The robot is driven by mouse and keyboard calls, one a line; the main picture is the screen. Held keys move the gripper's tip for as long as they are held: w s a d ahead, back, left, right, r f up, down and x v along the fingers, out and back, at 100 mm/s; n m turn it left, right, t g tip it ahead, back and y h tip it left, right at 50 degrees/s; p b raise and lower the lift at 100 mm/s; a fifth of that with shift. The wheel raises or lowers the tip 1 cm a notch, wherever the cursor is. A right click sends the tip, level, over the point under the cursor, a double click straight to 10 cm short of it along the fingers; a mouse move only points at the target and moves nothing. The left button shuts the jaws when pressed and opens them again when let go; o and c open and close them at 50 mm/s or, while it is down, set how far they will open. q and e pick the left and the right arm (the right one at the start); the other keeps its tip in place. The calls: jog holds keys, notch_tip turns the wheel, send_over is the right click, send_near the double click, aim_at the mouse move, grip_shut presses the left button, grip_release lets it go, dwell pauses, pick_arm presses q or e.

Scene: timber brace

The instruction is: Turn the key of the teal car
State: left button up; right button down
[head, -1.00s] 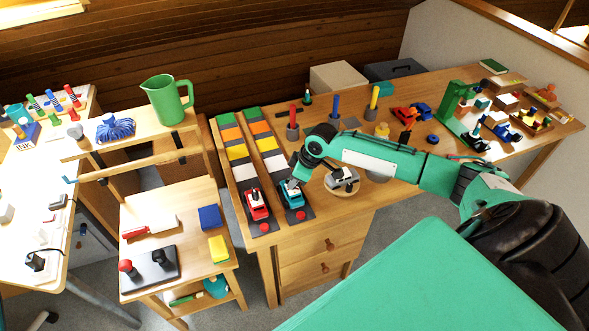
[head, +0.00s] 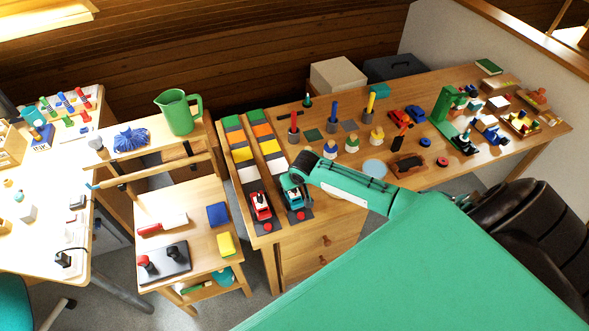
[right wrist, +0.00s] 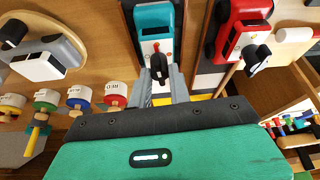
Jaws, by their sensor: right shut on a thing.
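The teal car (head: 294,197) sits in the right-hand lane of the track board, near the desk's front edge. It also shows at the top of the right wrist view (right wrist: 155,22). Its key (right wrist: 159,66), with a dark head, stands at the car's end between my fingertips. My right gripper (right wrist: 161,74) is shut on this key. In the head view my right gripper (head: 298,178) is at the car, its fingers mostly hidden by the wrist. My left gripper is not in view.
The red car (head: 260,206) stands close by in the neighbouring lane, with its own key (right wrist: 258,56). A wooden trolley (head: 190,205) stands left of the desk.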

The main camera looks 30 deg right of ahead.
jog(key=shift+m+p, duration=0.3)
jog(key=shift+m, duration=0.2)
jog(key=c, duration=1.3)
grip_release()
jog(key=b+v, duration=0.3)
jog(key=v, duration=1)
jog(key=shift+a+r, duration=0.25)
jog(key=shift+r, duration=0.15)
jog(key=shift+s, duration=0.15)
